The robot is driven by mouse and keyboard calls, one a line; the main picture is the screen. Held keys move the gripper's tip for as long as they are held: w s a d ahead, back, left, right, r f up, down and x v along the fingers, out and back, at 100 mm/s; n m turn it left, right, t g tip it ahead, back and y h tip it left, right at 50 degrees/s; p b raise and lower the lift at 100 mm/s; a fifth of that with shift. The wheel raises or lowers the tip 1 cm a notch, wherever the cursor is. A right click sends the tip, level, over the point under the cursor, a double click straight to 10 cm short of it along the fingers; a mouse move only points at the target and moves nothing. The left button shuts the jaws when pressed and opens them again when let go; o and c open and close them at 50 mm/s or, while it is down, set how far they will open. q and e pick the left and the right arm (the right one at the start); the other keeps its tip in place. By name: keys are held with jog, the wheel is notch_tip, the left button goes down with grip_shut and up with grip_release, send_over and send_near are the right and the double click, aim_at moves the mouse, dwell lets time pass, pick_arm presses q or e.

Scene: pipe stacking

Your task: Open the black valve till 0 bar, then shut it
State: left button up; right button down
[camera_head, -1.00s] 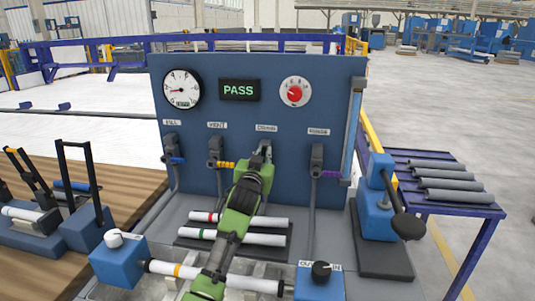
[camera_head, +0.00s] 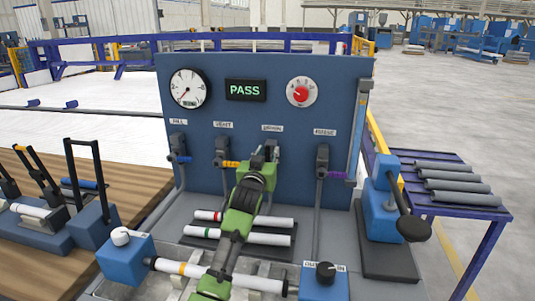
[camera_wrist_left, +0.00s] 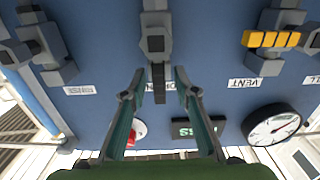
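The black valve (camera_head: 270,152) is the third valve from the left on the blue panel, under a label. Its black lever (camera_wrist_left: 158,82) lies in line with the valve body in the left wrist view. My left gripper (camera_head: 264,158) is at this valve. In the left wrist view its fingers (camera_wrist_left: 158,92) stand apart on either side of the lever, with a gap on each side. The pressure gauge (camera_head: 189,88) has its needle pointing to the lower left; it also shows in the left wrist view (camera_wrist_left: 272,125). My right gripper is not in view.
Valves with blue (camera_head: 179,158), yellow (camera_head: 229,163) and purple (camera_head: 335,174) levers flank it. A green PASS display (camera_head: 246,90) and red knob (camera_head: 300,93) sit above. Pipes (camera_head: 255,237) lie below my arm. A lever press (camera_head: 388,210) stands at right.

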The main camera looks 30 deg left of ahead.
pick_arm(q)
jog(key=shift+s, duration=0.15)
jog(key=v, duration=1.1)
jog(key=shift+s, duration=0.35)
jog(key=shift+d, duration=0.15)
